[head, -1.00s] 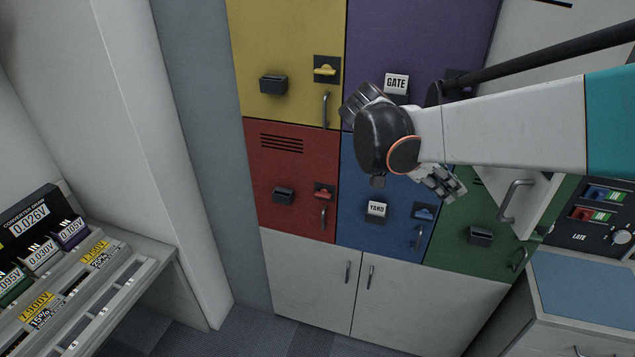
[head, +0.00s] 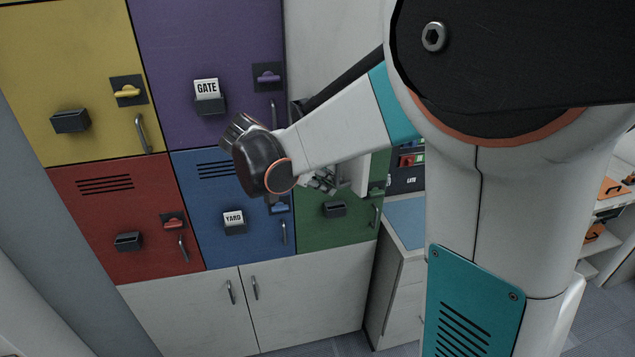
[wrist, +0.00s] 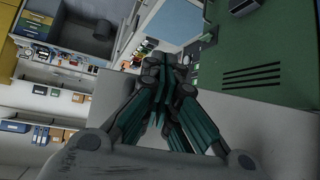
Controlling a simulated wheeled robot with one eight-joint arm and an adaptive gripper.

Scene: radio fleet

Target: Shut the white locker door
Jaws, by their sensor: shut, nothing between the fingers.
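The white locker door (head: 335,45) is the pale panel right of the purple door, above the green one. It appears to stand out from the locker front, and my arm covers much of its middle. Its lower part (head: 357,178) shows just right of my gripper (head: 320,180). My gripper is shut and empty, in front of the upper green door. In the wrist view, the gripper's fingers (wrist: 158,75) are together, with a pale surface (wrist: 105,98) behind them, probably the door. Whether they touch it I cannot tell. The door's handle is not clear now.
The green locker (head: 340,228) is below, with blue (head: 210,205), purple (head: 200,45), red (head: 110,215) and yellow (head: 60,60) lockers to the left, all shut. A blue-topped cabinet (head: 405,222) stands right of the green locker. My own arm fills the right side.

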